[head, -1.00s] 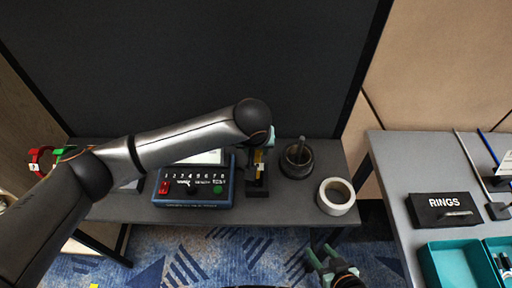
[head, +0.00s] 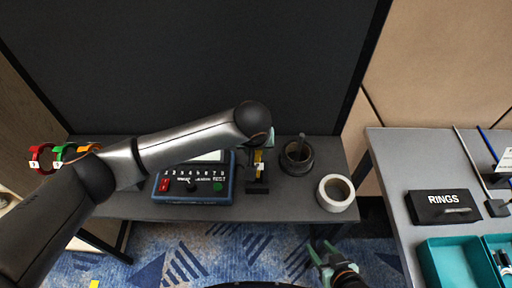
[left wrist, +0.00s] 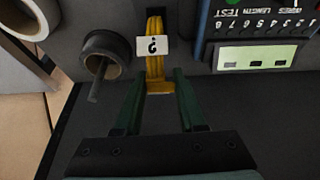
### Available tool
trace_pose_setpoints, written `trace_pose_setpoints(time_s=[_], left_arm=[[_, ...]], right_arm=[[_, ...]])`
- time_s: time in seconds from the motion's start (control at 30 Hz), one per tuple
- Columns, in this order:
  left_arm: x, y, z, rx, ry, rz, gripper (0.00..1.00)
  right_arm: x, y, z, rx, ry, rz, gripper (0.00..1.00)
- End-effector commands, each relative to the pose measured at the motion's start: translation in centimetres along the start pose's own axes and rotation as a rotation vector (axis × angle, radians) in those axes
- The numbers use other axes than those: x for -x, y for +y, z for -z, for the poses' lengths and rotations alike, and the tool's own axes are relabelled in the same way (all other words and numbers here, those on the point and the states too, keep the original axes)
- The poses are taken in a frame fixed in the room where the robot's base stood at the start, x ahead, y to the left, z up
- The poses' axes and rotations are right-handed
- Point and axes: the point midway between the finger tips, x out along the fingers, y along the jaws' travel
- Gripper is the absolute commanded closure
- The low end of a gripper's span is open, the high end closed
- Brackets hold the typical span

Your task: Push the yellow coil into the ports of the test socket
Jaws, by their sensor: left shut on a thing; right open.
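The yellow coil (left wrist: 154,62), with a white "?" tag (left wrist: 152,45), is between the green fingers of my left gripper (left wrist: 161,78) in the left wrist view. In the head view the coil (head: 259,158) is mostly hidden by my left arm and gripper (head: 268,140). It is at the dark test socket (head: 257,186), beside the blue tester (head: 195,186). I cannot tell whether its ends are in the ports. My right gripper (head: 322,255) is open and empty, low in the head view, in front of the table.
A dark spool with a rod (head: 297,157) and a white roll (head: 335,193) stand right of the socket. Red, green and orange coils (head: 62,153) are at the left. A second table at the right holds a RINGS box (head: 444,207) and a teal tray (head: 448,262).

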Motion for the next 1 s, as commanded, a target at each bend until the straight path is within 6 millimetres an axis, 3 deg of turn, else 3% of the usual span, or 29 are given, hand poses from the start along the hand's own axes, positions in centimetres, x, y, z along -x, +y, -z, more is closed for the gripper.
trace_pose_setpoints(time_s=[0.73,0.77,1.0], left_arm=[[-0.77,0.02,-0.28,0.0,0.001,-0.001,1.0],[-0.77,0.02,-0.28,0.0,0.001,-0.001,0.58],[-0.78,0.01,-0.29,0.0,0.001,0.0,0.31]], right_arm=[[0.24,-0.02,0.26,0.0,0.0,0.0,0.5],[0.24,-0.02,0.26,0.0,0.0,0.0,0.5],[0.24,-0.01,0.26,0.0,0.0,0.0,0.5]])
